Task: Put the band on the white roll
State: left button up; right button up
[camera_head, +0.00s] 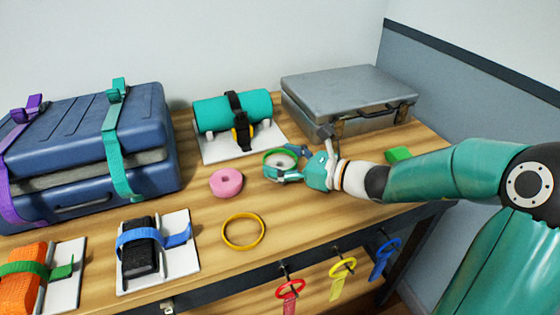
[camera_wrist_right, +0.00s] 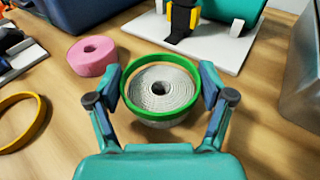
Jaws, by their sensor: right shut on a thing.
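The white roll (camera_wrist_right: 160,88) stands on the wooden table, its spiral top and dark core showing in the right wrist view; it also shows in the head view (camera_head: 281,161). A green band (camera_wrist_right: 160,115) rings the roll's top in the picture, and some of the roll's side shows below its near edge. I cannot tell whether the band sits around the roll or just above it. My right gripper (camera_head: 294,167) is shut on the green band, with one finger on each side of it in the right wrist view. My left gripper is not in view.
A pink roll (camera_head: 227,183) and a yellow ring (camera_head: 243,231) lie to the left. A teal strapped roll on a white stand (camera_head: 215,152) and a grey case (camera_head: 345,92) stand behind. A green block (camera_head: 399,154) lies right. Coloured straps hang at the front edge.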

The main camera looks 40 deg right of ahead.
jog(key=shift+f+b, duration=0.5)
jog(key=shift+b, duration=0.05)
dwell(0.5)
